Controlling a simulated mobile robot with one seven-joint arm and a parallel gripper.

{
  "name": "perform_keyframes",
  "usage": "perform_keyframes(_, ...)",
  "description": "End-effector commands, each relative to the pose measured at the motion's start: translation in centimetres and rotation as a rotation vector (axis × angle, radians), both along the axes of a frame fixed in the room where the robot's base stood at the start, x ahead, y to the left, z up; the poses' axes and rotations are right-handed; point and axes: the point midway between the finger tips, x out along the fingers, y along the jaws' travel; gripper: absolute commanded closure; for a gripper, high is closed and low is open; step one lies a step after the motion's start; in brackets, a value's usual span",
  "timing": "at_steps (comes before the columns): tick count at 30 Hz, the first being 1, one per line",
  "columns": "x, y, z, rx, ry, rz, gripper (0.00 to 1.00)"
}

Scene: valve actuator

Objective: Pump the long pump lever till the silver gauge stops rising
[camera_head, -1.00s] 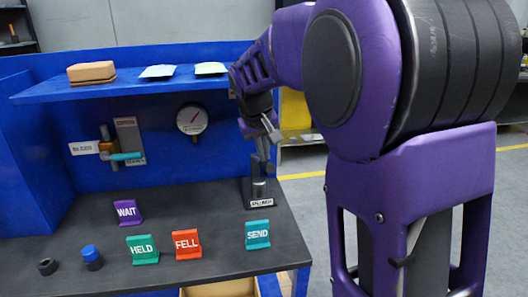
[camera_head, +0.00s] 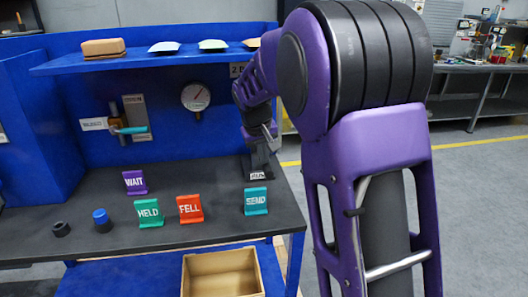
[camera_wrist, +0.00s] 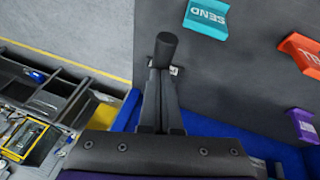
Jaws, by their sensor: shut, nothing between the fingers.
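The silver gauge (camera_head: 195,97) hangs on the blue back panel; its dark needle points up and right, and its numbers are too small to read. The pump (camera_head: 259,163) stands at the back right of the bench, mostly hidden by my gripper (camera_head: 268,136). In the wrist view my gripper (camera_wrist: 161,78) is shut and empty. A dark round-ended rod (camera_wrist: 166,46), seemingly the pump lever's grip, shows just at the fingertips. I cannot tell whether they touch. The rest of the lever is hidden.
A teal-handled bleed valve (camera_head: 128,130) is on the panel left of the gauge. SEND (camera_head: 256,201), FELL (camera_head: 190,208), HELD (camera_head: 149,213) and WAIT (camera_head: 134,182) signs stand on the bench. A blue shelf (camera_head: 150,62) runs above. An open box (camera_head: 222,274) sits below.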

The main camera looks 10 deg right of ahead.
Motion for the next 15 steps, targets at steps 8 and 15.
perform_keyframes(8, -0.1, -0.1, -2.9, -0.001, 0.008, -0.002, 1.0)
perform_keyframes(15, -0.2, -0.1, -3.8, -0.001, 0.016, -0.003, 1.0)
